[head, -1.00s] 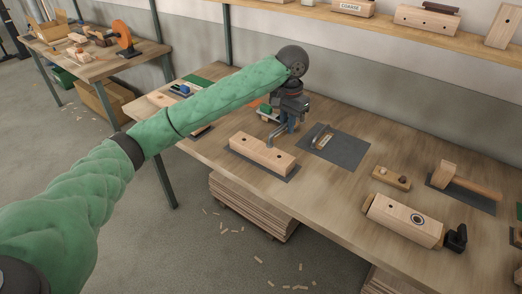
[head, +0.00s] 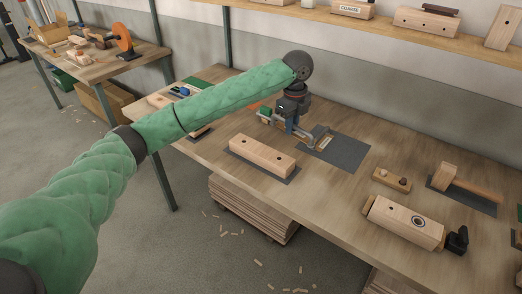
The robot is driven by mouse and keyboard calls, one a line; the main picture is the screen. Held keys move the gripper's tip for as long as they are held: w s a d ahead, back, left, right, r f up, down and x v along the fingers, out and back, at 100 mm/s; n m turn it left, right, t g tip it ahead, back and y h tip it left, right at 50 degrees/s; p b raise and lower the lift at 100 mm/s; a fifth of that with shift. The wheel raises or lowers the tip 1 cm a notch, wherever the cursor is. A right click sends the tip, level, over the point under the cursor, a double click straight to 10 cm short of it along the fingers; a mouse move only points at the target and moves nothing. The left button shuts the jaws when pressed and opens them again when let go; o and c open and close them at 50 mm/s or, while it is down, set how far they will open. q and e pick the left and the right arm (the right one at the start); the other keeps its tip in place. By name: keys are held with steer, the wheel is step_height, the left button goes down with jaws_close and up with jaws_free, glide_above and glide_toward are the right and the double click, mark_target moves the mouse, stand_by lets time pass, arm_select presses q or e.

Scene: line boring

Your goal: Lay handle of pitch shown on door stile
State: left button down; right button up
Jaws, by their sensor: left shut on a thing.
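The door stile (head: 262,155) is a pale wooden bar with two dark holes in its top, lying on a dark mat at the near edge of the bench. My left gripper (head: 292,128) points down behind and to the right of it, shut on a grey metal handle (head: 304,138). The held handle is at the left edge of a grey mat (head: 348,152). Another handle-like piece (head: 322,141) shows on that mat, partly overlapped by the held handle. I cannot tell whether the held handle touches the mat. My right gripper is not in view.
A small wooden piece with dark knobs (head: 391,179), a wooden mallet (head: 465,183) and a wooden block with a round ring (head: 405,221) lie to the right. A green block (head: 264,112) is behind my gripper. Bare bench lies between the stile and the ringed block.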

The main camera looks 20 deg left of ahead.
arm_select(q)
steer(key=shift+m, duration=1.2)
steer(key=shift+a+f, duration=0.1)
steer(key=shift+a, duration=0.1)
steer(key=p, duration=0.5)
glide_above(258, 150)
step_height(258, 150, down, 7)
steer(key=shift+s+r, duration=0.1)
steer(key=shift+d+f+p, duration=0.1)
steer(key=shift+f+p, duration=0.6)
steer(key=shift+f, duration=1.35)
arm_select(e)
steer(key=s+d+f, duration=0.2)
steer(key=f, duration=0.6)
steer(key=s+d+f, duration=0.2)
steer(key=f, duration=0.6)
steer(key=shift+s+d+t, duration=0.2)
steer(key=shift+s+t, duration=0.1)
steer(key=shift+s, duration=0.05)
arm_select(q)
steer(key=c, duration=1.4)
jaws_free()
steer(key=shift+f, duration=0.1)
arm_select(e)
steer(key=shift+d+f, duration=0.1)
